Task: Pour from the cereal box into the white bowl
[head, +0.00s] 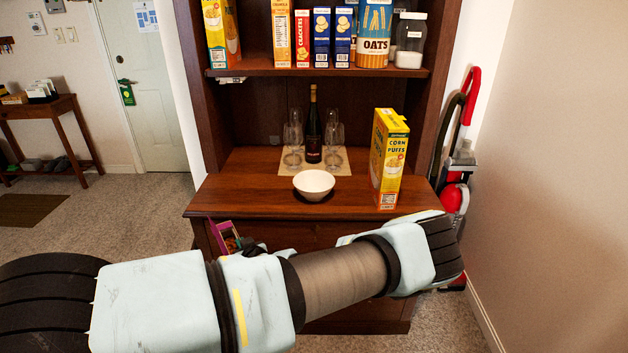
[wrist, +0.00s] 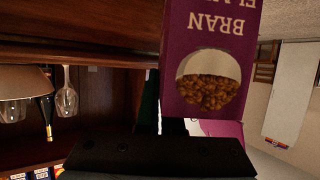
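A purple bran flakes box (wrist: 212,50) with a round window showing flakes fills the middle of the upside-down wrist view. In the head view only a small part of this purple box (head: 218,232) shows, at the hutch's front left, behind my arm. My gripper (wrist: 158,135) is at the box and appears shut on it; the fingertips are mostly hidden. The white bowl (head: 314,185) stands upright near the front of the wooden counter. The bowl (wrist: 22,82) also shows at the left of the wrist view. No contents show in it.
A yellow corn puffs box (head: 387,160) stands on the counter right of the bowl. Behind the bowl, a dark bottle (head: 313,130) and several wine glasses stand on a mat (head: 340,168). An upper shelf (head: 300,70) holds more packages. The counter's left part is clear.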

